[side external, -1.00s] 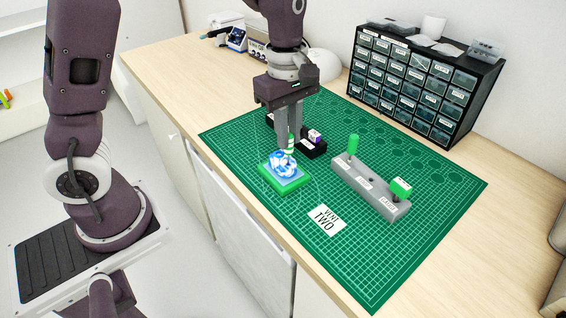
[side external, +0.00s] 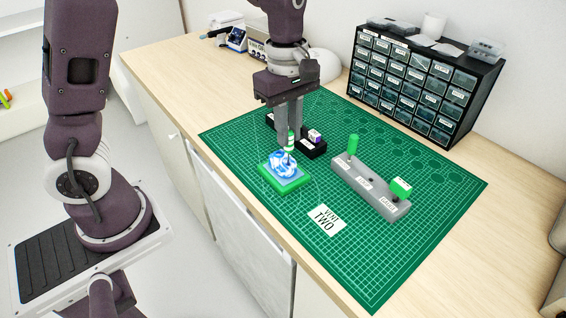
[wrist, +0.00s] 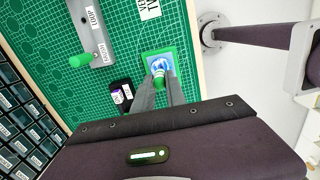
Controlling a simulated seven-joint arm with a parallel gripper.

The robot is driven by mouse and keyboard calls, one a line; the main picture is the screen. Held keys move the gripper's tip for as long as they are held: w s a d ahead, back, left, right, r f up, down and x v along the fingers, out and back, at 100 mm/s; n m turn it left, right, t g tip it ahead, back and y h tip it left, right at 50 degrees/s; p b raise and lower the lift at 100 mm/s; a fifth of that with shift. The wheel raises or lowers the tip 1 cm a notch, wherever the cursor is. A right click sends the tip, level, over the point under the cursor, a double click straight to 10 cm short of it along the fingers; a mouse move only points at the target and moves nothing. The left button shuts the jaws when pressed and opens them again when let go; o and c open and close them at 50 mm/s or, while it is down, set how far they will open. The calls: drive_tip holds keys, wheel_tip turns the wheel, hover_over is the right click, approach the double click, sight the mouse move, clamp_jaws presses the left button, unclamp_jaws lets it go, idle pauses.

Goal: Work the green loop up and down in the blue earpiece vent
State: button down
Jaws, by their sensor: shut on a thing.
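My gripper (side external: 290,141) is shut on the green loop (side external: 290,136), a slim upright tool with a green and white banded handle. It is held over the blue earpiece (side external: 279,166), a glossy blue and white piece seated on a green block (side external: 284,185). The tool's lower end reaches down to the earpiece, but its tip is too small to make out, so I cannot tell how deep it sits in the vent. In the wrist view the earpiece (wrist: 160,64) lies just beyond my fingertips (wrist: 161,82).
A grey holder (side external: 370,185) with green-handled tools stands to the right. A "VENT TWO" card (side external: 326,220) lies in front on the green mat (side external: 250,140). A black tray (side external: 313,150) with a small purple and white item sits behind. A drawer cabinet (side external: 420,85) stands at the back.

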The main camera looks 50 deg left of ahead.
drive_tip(key=shift+r, duration=3.5)
